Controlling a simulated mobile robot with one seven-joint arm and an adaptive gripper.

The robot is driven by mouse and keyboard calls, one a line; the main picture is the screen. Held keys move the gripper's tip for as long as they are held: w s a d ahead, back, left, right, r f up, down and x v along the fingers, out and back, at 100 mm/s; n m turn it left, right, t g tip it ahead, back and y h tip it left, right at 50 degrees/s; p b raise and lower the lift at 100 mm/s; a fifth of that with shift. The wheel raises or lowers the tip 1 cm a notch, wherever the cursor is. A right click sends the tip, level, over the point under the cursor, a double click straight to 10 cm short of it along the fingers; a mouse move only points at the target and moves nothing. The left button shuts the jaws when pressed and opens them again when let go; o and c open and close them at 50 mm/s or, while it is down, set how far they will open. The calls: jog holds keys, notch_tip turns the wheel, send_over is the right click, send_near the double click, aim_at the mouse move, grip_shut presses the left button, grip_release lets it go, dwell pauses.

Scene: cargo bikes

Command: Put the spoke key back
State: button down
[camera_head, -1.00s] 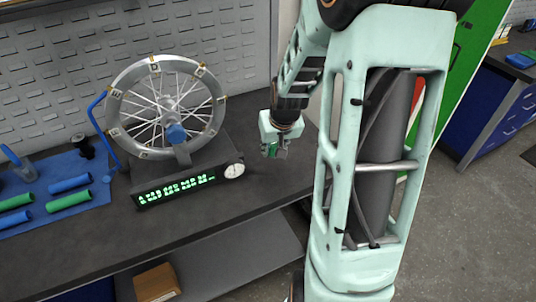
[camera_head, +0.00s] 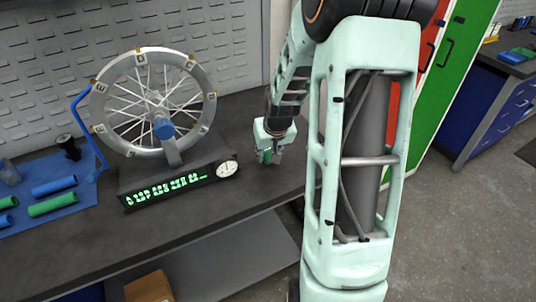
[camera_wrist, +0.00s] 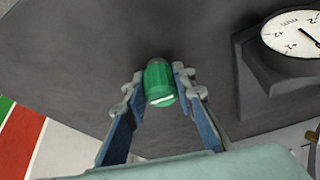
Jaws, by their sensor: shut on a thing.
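A small green ribbed cylinder with a pale slot in its end, seemingly the spoke key (camera_wrist: 160,83), sits between the two fingertips of my gripper (camera_wrist: 158,78) in the wrist view. My gripper is shut on it. In the head view my gripper (camera_head: 268,157) points down at the dark workbench (camera_head: 250,195), right of the dial gauge (camera_head: 227,169). The key is only a small green patch there. I cannot tell whether it touches the bench top.
A spoked wheel (camera_head: 155,103) stands in a truing stand with a lit green display (camera_head: 167,190). A blue mat (camera_head: 88,193) with blue and green cylinders lies at left. A cardboard box (camera_head: 148,287) is on the lower shelf. The bench around my gripper is clear.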

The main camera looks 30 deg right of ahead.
jog(key=c, duration=1.6)
grip_release()
jog(key=shift+f, duration=0.1)
jog(key=shift+r, duration=0.6)
jog(key=p+v, duration=0.1)
jog(key=v, duration=1)
jog(key=shift+s, duration=0.15)
jog(key=shift+a, duration=0.1)
